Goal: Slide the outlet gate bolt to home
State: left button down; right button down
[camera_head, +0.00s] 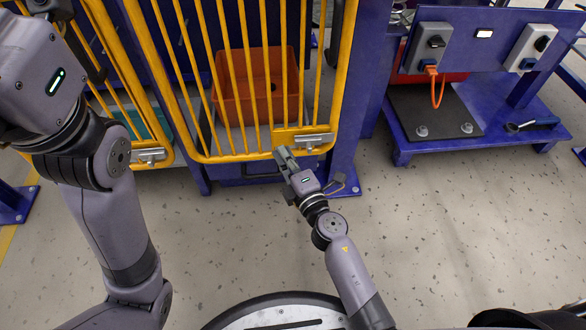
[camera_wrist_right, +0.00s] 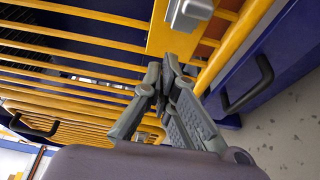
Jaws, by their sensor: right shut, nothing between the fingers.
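A silver bolt (camera_head: 312,140) sits on the lower right corner of the yellow barred gate in the head view. In the right wrist view its grey metal body (camera_wrist_right: 188,12) shows at the top edge, partly cut off. My right gripper (camera_head: 282,153) is shut and empty, just left of the bolt and close to the gate's bottom rail. In the right wrist view its fingertips (camera_wrist_right: 168,75) meet below the bolt; whether they touch the gate I cannot tell. A second silver bolt (camera_head: 150,155) is on the left gate. My left arm rises at the left; its gripper's fingers cannot be made out.
An orange crate (camera_head: 235,100) stands behind the bars of the gate (camera_head: 228,156). A black handle (camera_wrist_right: 252,85) is on the blue panel beside the gate. A blue bench with switch boxes (camera_head: 430,45) stands at the right. The speckled floor (camera_head: 460,230) is open at the lower right.

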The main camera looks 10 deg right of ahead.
aim_at(311, 141)
jog(key=d, duration=0.4)
jog(key=shift+s+f, duration=0.1)
jog(key=shift+s, duration=0.1)
jog(key=shift+d, duration=2.2)
